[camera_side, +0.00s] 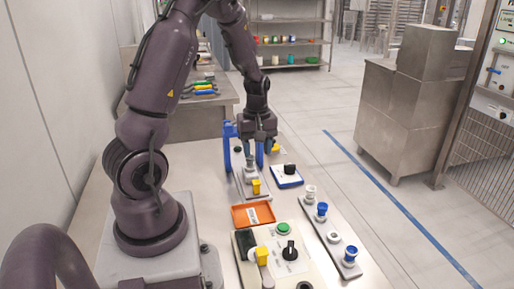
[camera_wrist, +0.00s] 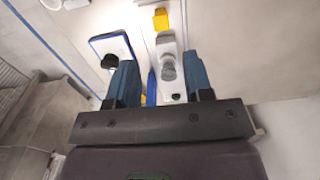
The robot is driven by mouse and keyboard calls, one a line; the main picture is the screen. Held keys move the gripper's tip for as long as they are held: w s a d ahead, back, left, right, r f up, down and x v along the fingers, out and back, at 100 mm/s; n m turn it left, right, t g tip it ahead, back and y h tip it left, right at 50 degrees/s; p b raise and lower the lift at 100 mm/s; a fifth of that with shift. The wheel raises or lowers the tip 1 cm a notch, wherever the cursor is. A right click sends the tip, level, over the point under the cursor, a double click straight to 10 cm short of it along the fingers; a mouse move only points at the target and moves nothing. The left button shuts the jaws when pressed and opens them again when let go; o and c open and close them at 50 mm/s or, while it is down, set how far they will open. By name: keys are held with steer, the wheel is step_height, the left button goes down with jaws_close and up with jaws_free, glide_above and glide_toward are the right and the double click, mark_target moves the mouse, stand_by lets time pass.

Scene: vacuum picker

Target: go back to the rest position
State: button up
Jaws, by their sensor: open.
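My gripper (camera_side: 254,156) hangs pointing down over the far part of the bench. In the wrist view its two blue fingers (camera_wrist: 159,62) stand apart. A light grey device with a round grey knob (camera_wrist: 168,67) shows between them, and I see no object clamped. I cannot tell how far the fingertips are above that device. In the side view my arm reaches out from its base at the left, bent at the elbow.
A blue-edged white box with a black knob (camera_side: 288,176) sits right of my gripper. Blue uprights (camera_side: 230,146) stand close on its left. Nearer are a yellow block (camera_side: 256,187), an orange tray (camera_side: 240,217), a green button (camera_side: 284,229) and a strip with blue caps (camera_side: 335,241).

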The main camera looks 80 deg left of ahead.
stand_by(0.3)
steer(key=s+d+r+m+t, duration=0.2)
steer(key=s+d+r+m, duration=0.1)
steer(key=d+r+m, duration=0.6)
steer(key=s+d+r+m+t, duration=0.3)
steer(key=d+r+m, duration=0.6)
steer(key=d, duration=0.5)
steer(key=shift+d+r+t, duration=0.3)
steer(key=shift+d+r, duration=0.1)
steer(key=shift+r, duration=0.5)
